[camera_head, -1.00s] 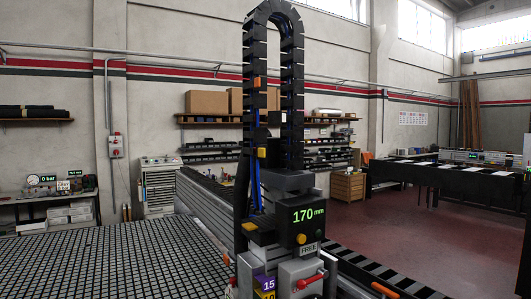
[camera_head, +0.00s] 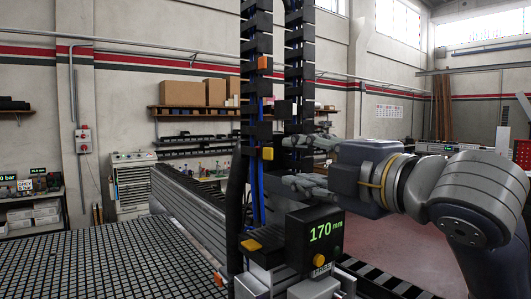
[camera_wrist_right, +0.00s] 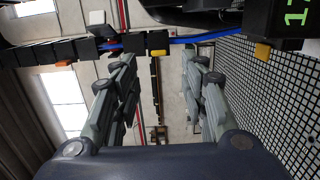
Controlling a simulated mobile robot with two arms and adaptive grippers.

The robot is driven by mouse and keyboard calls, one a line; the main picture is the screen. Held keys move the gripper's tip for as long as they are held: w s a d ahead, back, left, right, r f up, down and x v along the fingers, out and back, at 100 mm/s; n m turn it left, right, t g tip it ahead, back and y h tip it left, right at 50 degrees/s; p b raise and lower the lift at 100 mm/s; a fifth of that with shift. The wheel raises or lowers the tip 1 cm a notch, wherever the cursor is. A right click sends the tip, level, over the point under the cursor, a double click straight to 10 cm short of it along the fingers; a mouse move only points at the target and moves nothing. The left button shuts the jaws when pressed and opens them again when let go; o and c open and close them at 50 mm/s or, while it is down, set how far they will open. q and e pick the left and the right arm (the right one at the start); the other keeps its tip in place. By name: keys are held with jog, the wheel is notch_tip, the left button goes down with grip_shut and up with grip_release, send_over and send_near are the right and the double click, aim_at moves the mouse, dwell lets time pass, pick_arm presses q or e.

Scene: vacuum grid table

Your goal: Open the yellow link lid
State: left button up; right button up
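The yellow link lid (camera_head: 267,153) is a small yellow piece on the near strand of the tall black cable chain (camera_head: 248,108). It looks closed, though it is small. My right gripper (camera_head: 302,163) reaches in from the right, just right of the lid, with its two fingers one above the other. The fingers are open and empty, apart from the lid. In the right wrist view, the lid (camera_wrist_right: 157,52) appears between the open fingers (camera_wrist_right: 159,68), beyond their tips. My left gripper is not in view.
An orange link piece (camera_head: 264,63) sits higher on the chain. A black display box (camera_head: 318,235) reading 170 mm stands below the gripper, with a yellow tab (camera_head: 250,245) beside it. The gridded table (camera_head: 100,265) lies at the left. Blue cables hang by the chain.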

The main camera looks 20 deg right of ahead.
aim_at(272, 155)
jog(key=p+x, duration=0.1)
jog(key=x, duration=0.2)
jog(key=p+x, duration=0.1)
jog(key=x, duration=0.1)
jog(key=shift+w+a+r+p, duration=0.1)
jog(key=shift+a+r+p, duration=0.05)
jog(key=shift+r+p, duration=0.2)
jog(key=x, duration=0.1)
jog(key=p+x, duration=0.1)
jog(key=x, duration=0.1)
jog(key=shift+w+f, duration=0.1)
jog(key=shift+f, duration=0.2)
jog(key=shift+w, duration=0.15)
jog(key=c, duration=0.5)
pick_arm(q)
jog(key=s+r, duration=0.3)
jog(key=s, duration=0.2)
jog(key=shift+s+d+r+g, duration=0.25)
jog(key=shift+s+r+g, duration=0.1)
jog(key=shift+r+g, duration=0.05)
pick_arm(e)
jog(key=c, duration=0.3)
